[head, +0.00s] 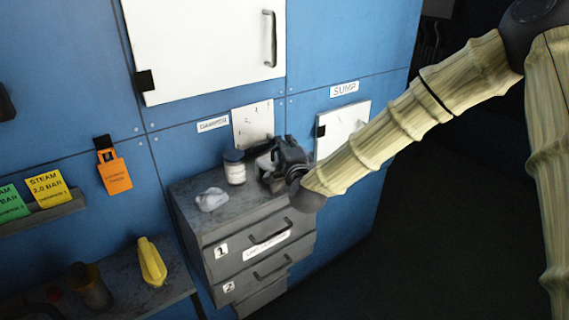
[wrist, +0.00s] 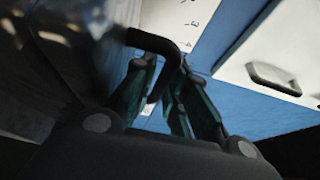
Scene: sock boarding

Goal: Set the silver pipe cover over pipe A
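I cannot pick out a silver pipe cover or a pipe marked A in either view. My gripper (head: 285,162) is over the back right of the grey drawer unit's top, close to the blue wall and below the damper sign. In the wrist view its dark green fingers (wrist: 165,95) stand around the end of a black bent bar (wrist: 158,42). I cannot tell whether they clamp the bar. A blurred silvery shape (wrist: 85,18) fills the upper left of the wrist view; what it is stays unclear.
The drawer unit (head: 225,238) carries a white jar (head: 234,172) and a pale crumpled lump (head: 211,199). A marked white plate (head: 253,124) is behind. A sump door (head: 341,130) is at right. A lower left shelf holds a yellow object (head: 151,262) and a dark cup (head: 92,288).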

